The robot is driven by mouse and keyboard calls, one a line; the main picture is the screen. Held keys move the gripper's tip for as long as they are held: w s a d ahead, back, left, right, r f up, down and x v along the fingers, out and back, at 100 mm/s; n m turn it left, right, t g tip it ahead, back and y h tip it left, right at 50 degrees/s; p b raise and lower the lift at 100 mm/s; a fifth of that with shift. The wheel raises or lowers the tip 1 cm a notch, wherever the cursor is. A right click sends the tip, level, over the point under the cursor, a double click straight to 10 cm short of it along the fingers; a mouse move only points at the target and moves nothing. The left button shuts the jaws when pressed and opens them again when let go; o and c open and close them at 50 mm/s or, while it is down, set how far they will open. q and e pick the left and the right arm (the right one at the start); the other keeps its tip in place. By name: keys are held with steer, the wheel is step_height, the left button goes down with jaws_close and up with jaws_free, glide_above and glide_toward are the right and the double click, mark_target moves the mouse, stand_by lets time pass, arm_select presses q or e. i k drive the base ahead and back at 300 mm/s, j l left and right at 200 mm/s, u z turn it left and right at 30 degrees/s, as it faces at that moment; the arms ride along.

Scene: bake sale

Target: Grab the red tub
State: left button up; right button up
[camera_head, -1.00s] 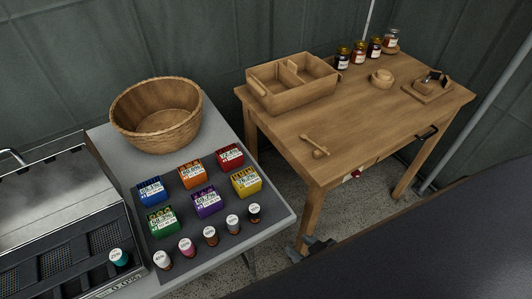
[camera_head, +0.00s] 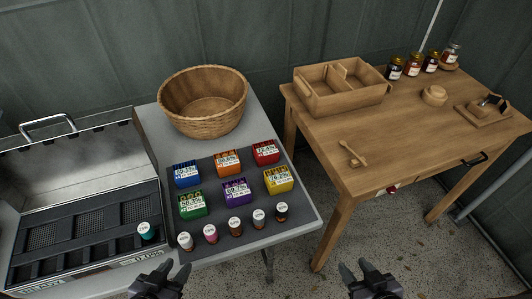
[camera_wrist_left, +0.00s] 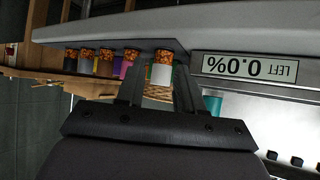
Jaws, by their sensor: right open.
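The red tub (camera_head: 265,152) is a small box-shaped tub with a white label. It stands at the back right of a dark mat (camera_head: 220,219) on the grey counter, beside the orange tub (camera_head: 228,163) and behind the yellow tub (camera_head: 278,181). My left gripper (camera_head: 172,267) is open and empty at the bottom of the head view, in front of the counter. Its spread fingers also show in the left wrist view (camera_wrist_left: 158,88). My right gripper (camera_head: 355,268) is open and empty, to the right of the counter. Both are well apart from the red tub.
Blue (camera_head: 185,174), green (camera_head: 192,204) and purple (camera_head: 236,192) tubs share the mat. Several small lidded jars (camera_head: 236,227) line its front edge. A wicker basket (camera_head: 203,130) stands behind. A metal grill-like unit (camera_head: 85,220) is left; a wooden table (camera_head: 400,130) is right.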

mark_target(264, 153)
steer(key=k+l, duration=0.1)
steer(key=k, duration=0.35)
steer(key=i+l, duration=0.15)
steer(key=l, duration=0.2)
steer(key=i+l, duration=0.15)
steer(key=l, duration=0.15)
steer(key=i+l+u, duration=0.1)
steer(key=l, duration=0.25)
steer(key=i+l, duration=0.15)
steer(key=l, duration=0.15)
steer(key=i+l, duration=0.15)
steer(key=l, duration=0.2)
steer(key=i+l+u, duration=0.1)
steer(key=l, duration=0.25)
